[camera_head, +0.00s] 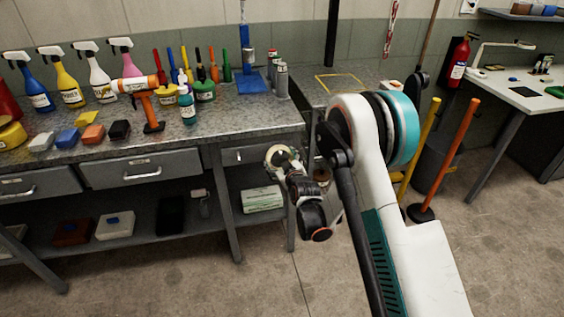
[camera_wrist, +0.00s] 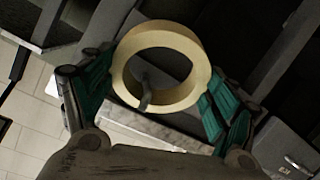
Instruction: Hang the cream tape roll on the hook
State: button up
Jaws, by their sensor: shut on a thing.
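The cream tape roll (camera_wrist: 203,72) is a pale ring held between the teal fingers of my gripper (camera_wrist: 158,85) in the wrist view. The fingers press on it from opposite sides. A grey peg-like piece (camera_wrist: 146,92), which looks like the hook, shows within the roll's hole and overlaps its lower rim. I cannot tell whether the roll bears on it. In the head view, the roll (camera_head: 271,151) is at the end of my gripper (camera_head: 282,160), beside the workbench's right front corner. The hook cannot be made out there.
The workbench (camera_head: 215,134) carries spray bottles (camera_head: 70,90), an orange drill (camera_head: 140,90) and other tools. A drawer (camera_head: 262,153) and lower shelf lie close behind my gripper. A second surface (camera_head: 352,76) adjoins on the right. Yellow and orange poles (camera_head: 450,155) stand farther right. The front floor is clear.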

jog(key=shift+f, duration=0.15)
jog(key=o, duration=1.1)
jog(key=shift+f, duration=0.1)
notch_tip(320, 180, up, 10)
jog(key=s+d+r+m+g+h, duration=0.2)
jog(key=s+d+r+m+g, duration=0.1)
jog(key=s+d+r, duration=1.15)
jog(key=s+d+m+g+h, duration=0.1)
jog(key=s+d, duration=0.3)
jog(key=s, duration=1.1)
jog(key=s+d+f+m+g+h, duration=0.1)
jog(key=s+d+m+g, duration=0.2)
jog(key=s, duration=1.2)
jog(key=shift+s+d+f+m+h, duration=0.25)
jog(key=shift+d+m+h, duration=0.2)
jog(key=shift+d, duration=0.55)
